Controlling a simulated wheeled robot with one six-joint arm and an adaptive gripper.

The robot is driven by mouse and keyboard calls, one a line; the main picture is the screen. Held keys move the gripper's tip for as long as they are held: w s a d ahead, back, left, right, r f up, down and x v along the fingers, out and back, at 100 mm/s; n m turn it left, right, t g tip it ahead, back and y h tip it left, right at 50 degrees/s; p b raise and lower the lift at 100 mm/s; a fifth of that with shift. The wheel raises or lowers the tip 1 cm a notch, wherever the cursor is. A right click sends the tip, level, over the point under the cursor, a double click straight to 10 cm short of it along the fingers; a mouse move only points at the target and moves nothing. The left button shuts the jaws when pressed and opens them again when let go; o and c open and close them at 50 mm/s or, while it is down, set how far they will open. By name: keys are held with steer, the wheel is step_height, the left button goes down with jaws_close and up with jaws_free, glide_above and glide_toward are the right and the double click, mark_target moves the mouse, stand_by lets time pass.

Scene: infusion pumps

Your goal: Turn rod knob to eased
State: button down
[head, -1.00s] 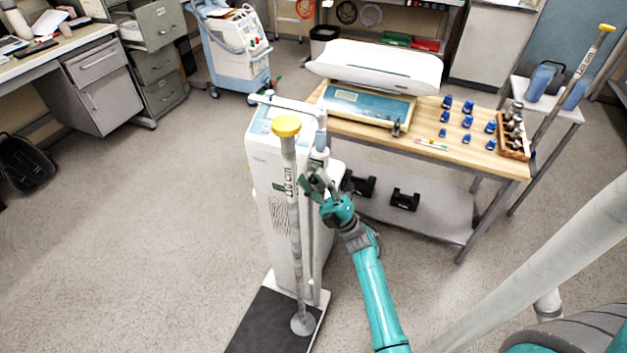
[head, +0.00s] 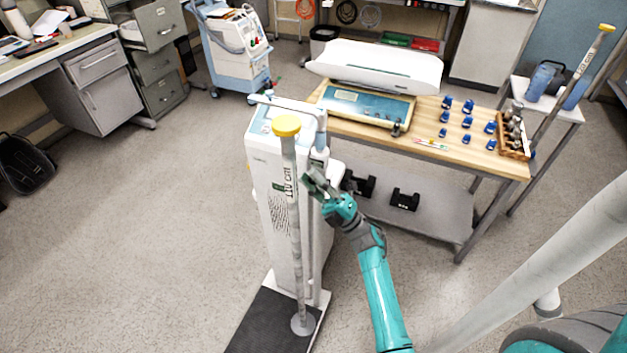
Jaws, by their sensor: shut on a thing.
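A white column scale (head: 270,190) stands left of the table, with a dark platform (head: 268,325) at its foot. A slim grey measuring rod (head: 321,170) runs up its right side. My gripper (head: 313,184) is at this rod, below its upper sleeve, with its fingers shut on a small part there that I take as the rod knob. The fingers cover the knob, so its setting cannot be read. A separate grey pole with a yellow cap (head: 286,126), marked 110 cm, stands upright on the platform, just left of the gripper.
The wooden table (head: 470,158) at right holds a baby scale (head: 375,68), several blue weights (head: 467,122) and a wooden weight rack (head: 515,135). Another yellow-capped pole (head: 585,65) leans by a side table.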

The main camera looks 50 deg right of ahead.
steer(key=g+h, duration=0.1)
steer(key=g, duration=0.3)
steer(key=shift+h, duration=0.3)
steer(key=g, duration=0.2)
steer(key=g+h, duration=0.1)
steer(key=g, duration=0.1)
steer(key=shift+r+h, duration=0.15)
steer(key=shift+h, duration=0.15)
steer(key=g+h, duration=0.1)
steer(key=g, duration=0.2)
steer(key=shift+g, duration=0.3)
steer(key=g+h, duration=0.1)
steer(key=g, duration=0.2)
steer(key=shift+g+h, duration=0.3)
steer(key=shift+g, duration=0.4)
steer(key=c, duration=0.9)
jaws_free()
steer(key=shift+c, duration=0.2)
